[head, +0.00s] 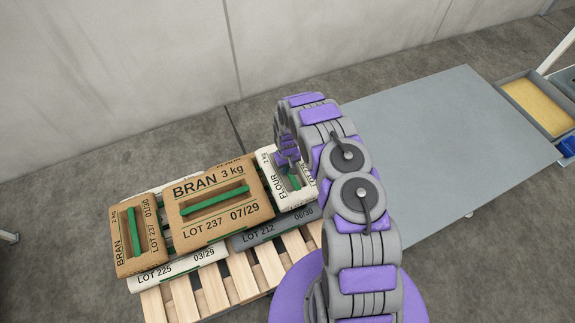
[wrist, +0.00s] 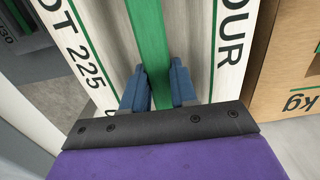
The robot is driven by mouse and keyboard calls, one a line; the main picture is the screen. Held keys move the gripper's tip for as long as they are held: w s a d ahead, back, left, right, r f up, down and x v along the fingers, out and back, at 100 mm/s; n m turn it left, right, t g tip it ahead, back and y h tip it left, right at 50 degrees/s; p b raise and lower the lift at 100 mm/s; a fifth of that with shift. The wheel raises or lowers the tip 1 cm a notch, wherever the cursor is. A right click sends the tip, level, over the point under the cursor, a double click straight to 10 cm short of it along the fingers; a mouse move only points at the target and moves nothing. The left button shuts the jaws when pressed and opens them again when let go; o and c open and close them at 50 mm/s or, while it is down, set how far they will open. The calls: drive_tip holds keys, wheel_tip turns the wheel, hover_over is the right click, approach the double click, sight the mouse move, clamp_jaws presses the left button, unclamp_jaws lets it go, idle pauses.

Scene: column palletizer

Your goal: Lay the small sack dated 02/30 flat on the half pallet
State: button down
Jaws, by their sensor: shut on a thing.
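A small white FLOUR sack (head: 266,160) with a green strap lies at the right end of the stacked sacks on the wooden half pallet (head: 237,275). It looks flat, beside the large brown BRAN sack (head: 227,172). My gripper (head: 292,178) is over it, shut on the green strap. In the wrist view, my gripper's (wrist: 158,70) blue fingers stand on either side of the strap (wrist: 148,35). The white sack (wrist: 105,40) reads FLOUR and LOT 225 there. Its date is hidden behind my gripper in the wrist view and too small to read in the head view.
A small brown BRAN sack (head: 125,245) lies at the left end. A white sack marked 03/29 (head: 170,272) and a grey sack marked 06/30 (head: 275,230) lie beneath. Front slats are bare. A wide grey tabletop (head: 430,130) is clear at right, with bins (head: 535,105) beyond.

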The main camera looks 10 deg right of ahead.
drive_tip(key=shift+w+f, duration=0.15)
drive_tip(key=shift+f, duration=0.35)
idle(0.4)
drive_tip(key=c, duration=0.9)
unclamp_jaws()
drive_tip(key=s+d+r+p, duration=0.1)
drive_tip(key=s+r, duration=0.1)
drive_tip(key=r, duration=1.2)
drive_tip(key=s+d+r+p, duration=0.1)
drive_tip(key=r, duration=1.2)
drive_tip(key=s+r+m, duration=0.2)
drive_tip(key=s+r, duration=0.9)
drive_tip(key=r, duration=0.4)
drive_tip(key=shift+g, duration=0.7)
drive_tip(key=s+r, duration=0.4)
drive_tip(key=s, duration=0.5)
drive_tip(key=s+a+r, duration=0.1)
drive_tip(key=s+r, duration=0.3)
drive_tip(key=s, duration=0.6)
drive_tip(key=s+a+r, duration=0.1)
drive_tip(key=s+r, duration=0.3)
drive_tip(key=s, duration=0.5)
drive_tip(key=shift+s, duration=0.15)
